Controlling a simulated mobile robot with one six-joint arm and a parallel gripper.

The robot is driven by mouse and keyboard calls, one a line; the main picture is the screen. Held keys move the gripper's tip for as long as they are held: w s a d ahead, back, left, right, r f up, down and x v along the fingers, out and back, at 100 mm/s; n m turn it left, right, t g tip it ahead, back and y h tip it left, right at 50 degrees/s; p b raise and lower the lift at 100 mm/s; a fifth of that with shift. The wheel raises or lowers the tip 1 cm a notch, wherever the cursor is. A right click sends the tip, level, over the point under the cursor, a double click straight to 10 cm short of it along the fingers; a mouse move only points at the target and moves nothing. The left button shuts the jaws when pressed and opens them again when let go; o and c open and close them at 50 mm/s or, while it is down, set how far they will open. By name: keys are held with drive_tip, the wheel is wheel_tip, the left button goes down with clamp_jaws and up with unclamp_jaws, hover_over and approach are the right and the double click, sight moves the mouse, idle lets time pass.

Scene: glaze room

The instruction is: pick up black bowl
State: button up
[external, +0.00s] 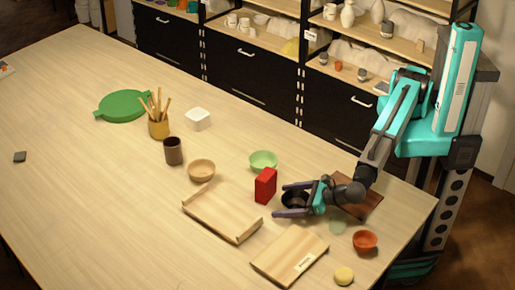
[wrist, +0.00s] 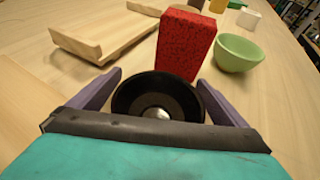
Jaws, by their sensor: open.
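The black bowl (external: 295,200) sits upright on the table, between the fingers of my gripper (external: 284,200). In the wrist view the black bowl (wrist: 158,97) lies between the two purple fingers, with its near part hidden behind the dark bar of my gripper. The fingers are open, one on each side of the bowl. I cannot tell whether either finger touches its rim.
A red block (external: 265,185) stands just beyond the bowl. A green bowl (external: 263,161) is behind it, and a wooden tray (external: 215,221) is to the left. A wooden board (external: 290,256) and an orange bowl (external: 365,241) are nearer the front edge.

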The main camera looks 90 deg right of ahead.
sight(286, 203)
idle(0.3)
drive_tip(key=c, duration=1.2)
drive_tip(key=shift+r, duration=0.15)
drive_tip(key=shift+r+b, duration=0.75)
drive_tip(key=shift+r, duration=0.7)
drive_tip(key=s+d+b, duration=0.1)
drive_tip(key=s+d, duration=0.1)
drive_tip(key=s, duration=0.1)
drive_tip(key=s+d+r+b, duration=0.1)
drive_tip(key=s+d, duration=0.2)
drive_tip(key=s, duration=0.1)
drive_tip(key=s+d+b, duration=0.2)
drive_tip(key=s+d, duration=0.1)
drive_tip(key=s, duration=0.1)
drive_tip(key=shift+r, duration=0.2)
drive_tip(key=shift+w+a+b, duration=0.1)
drive_tip(key=shift+a+b, duration=0.05)
drive_tip(key=shift+b, duration=0.85)
drive_tip(key=b, duration=0.7)
drive_tip(key=shift+s, duration=0.3)
drive_tip(key=s+d+b, duration=0.1)
drive_tip(key=b, duration=0.6)
drive_tip(key=shift+d, duration=0.1)
